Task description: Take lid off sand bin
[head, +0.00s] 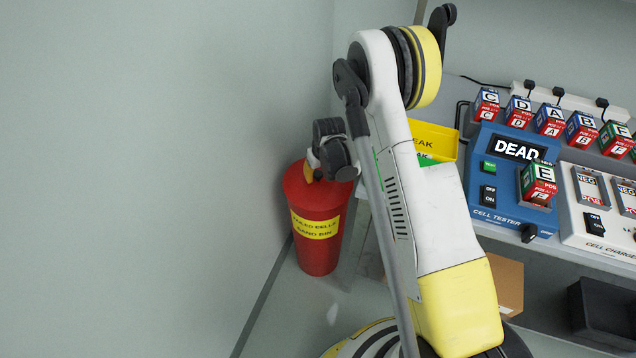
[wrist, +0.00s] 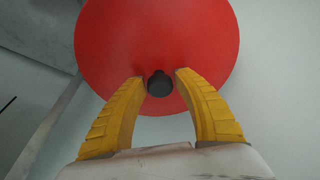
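The red sand bin (head: 316,245) stands on the floor in the corner, with a yellow label (head: 315,225) on its side. Its red lid (wrist: 157,38) is on top and fills the upper middle of the wrist view, with a dark round knob (wrist: 160,84). My gripper (wrist: 160,77) is open, with its yellow fingers on either side of the knob and a small gap at each side. In the head view my gripper (head: 313,174) is over the bin's top, partly hidden by my wrist.
A cell tester (head: 510,180) reading "DEAD" holds a cell marked E (head: 540,178) on the bench at right. A cell charger (head: 600,205) stands beside it. A yellow tray (head: 434,141) is behind my arm. A cardboard box (head: 507,282) and black bin (head: 600,308) sit below. Floor left of the bin meets the wall.

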